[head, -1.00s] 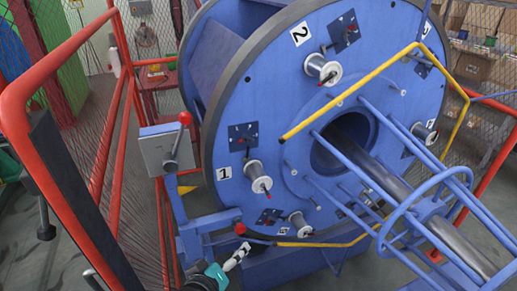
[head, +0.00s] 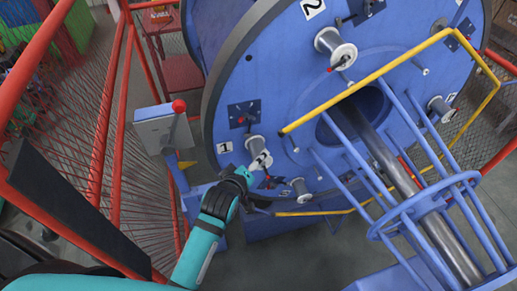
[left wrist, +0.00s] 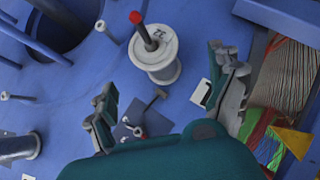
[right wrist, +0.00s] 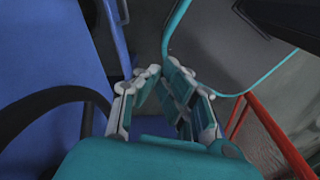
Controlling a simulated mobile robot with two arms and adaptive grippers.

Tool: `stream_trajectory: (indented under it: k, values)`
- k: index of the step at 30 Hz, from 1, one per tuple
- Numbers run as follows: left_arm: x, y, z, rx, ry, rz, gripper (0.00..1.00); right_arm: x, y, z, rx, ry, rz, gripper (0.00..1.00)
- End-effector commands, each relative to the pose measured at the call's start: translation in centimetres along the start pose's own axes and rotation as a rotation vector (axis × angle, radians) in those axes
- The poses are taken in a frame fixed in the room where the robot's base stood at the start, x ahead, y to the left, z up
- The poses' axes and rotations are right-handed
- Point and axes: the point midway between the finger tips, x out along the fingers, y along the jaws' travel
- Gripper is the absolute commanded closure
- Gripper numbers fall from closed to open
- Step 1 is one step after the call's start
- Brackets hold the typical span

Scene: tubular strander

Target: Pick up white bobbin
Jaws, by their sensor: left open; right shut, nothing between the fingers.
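A white bobbin (head: 258,146) sits on a spindle beside plate 1 on the blue disc.
Other white bobbins sit near plate 2 (head: 336,48), low on the disc (head: 299,190) and at the right (head: 440,108). A yellow bar (head: 370,78) and blue rods cross the disc's front. A grey lever box (head: 163,128) and red fence (head: 120,120) stand left.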

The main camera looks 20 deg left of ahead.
Motion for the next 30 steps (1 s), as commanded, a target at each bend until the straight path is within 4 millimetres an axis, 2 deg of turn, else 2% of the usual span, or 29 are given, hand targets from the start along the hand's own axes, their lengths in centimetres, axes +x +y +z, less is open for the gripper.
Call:
stream_trajectory:
  k: [3, 6, 14, 20, 24, 30]
  values:
    - [2.0, 0.2, -0.2, 0.002, 0.0, 0.0, 0.08, -0.8, 0.1, -0.3, 0.0, 0.004, 0.001, 1.0]
    - [3.3, 0.1, -0.1, 0.002, 0.0, 0.0, 0.08, -1.0, 0.1, -0.4, 0.0, 0.004, 0.001, 1.0]
    - [4.7, 0.2, -0.2, 0.002, 0.0, 0.0, 0.08, -1.5, 0.0, -0.2, 0.0, 0.002, 0.0, 1.0]
    - [7.0, 0.5, -0.7, 0.004, 0.001, -0.001, 0.08, -3.1, 0.0, -0.2, 0.001, -0.001, 0.0, 1.0]
    - [8.6, 0.4, -0.6, 0.002, 0.0, -0.001, 0.08, -3.2, 0.0, -0.3, 0.001, 0.0, 0.0, 1.0]
    - [9.4, 0.3, -0.5, 0.001, 0.0, 0.0, 0.08, -3.3, 0.1, -0.5, 0.001, 0.002, 0.0, 1.0]
